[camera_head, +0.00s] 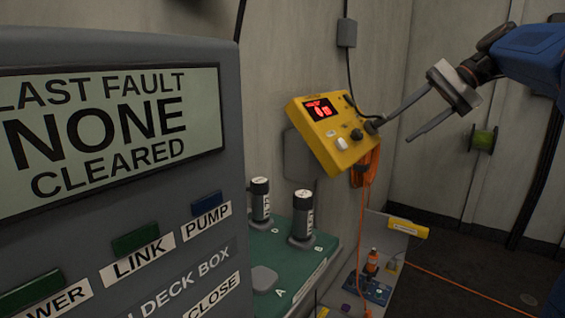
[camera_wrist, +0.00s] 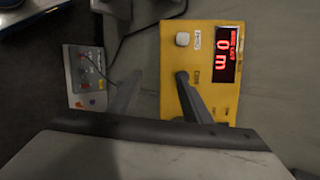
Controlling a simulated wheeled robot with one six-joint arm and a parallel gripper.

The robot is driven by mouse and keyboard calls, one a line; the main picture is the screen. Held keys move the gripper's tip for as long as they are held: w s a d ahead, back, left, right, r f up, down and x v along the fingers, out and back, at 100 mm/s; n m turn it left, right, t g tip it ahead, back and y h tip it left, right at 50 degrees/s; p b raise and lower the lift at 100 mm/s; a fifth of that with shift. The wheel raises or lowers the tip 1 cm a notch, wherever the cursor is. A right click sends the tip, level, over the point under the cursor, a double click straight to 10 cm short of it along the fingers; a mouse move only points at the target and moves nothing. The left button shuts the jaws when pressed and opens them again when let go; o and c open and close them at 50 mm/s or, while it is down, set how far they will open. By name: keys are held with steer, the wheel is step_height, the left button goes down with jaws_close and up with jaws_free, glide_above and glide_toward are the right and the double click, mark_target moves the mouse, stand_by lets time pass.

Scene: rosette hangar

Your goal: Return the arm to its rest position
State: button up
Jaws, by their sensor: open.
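My gripper (camera_head: 398,122) is open, with its two long grey fingers apart and nothing between them. In the head view it reaches in from the upper right, and the upper fingertip is close to the yellow box (camera_head: 338,158) with the red display. I cannot tell whether that fingertip touches the box. In the wrist view the fingers (camera_wrist: 155,85) are spread, and one finger overlaps the yellow box (camera_wrist: 207,88), whose display reads "0 m". My blue arm extends to the right edge of the head view.
A grey deck box panel (camera_head: 227,150) fills the left, reading "LAST FAULT NONE CLEARED". Two dark-capped cylinders (camera_head: 303,220) stand on a green surface (camera_head: 290,264). An orange cord (camera_head: 455,282) crosses the floor.

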steer(key=s+a+f+n+t+h, duration=0.1)
steer(key=s+f+n+h, duration=0.2)
steer(key=s+f, duration=1)
steer(key=s+a+f+n+t+h, duration=0.1)
steer(key=s+f+n+h, duration=0.3)
steer(key=s+f, duration=1)
step_height(320, 180, down, 7)
steer(key=shift+s+f+t+h, duration=0.25)
steer(key=shift+t+h, duration=0.15)
steer(key=shift+h, duration=0.7)
steer(key=shift+a, duration=0.1)
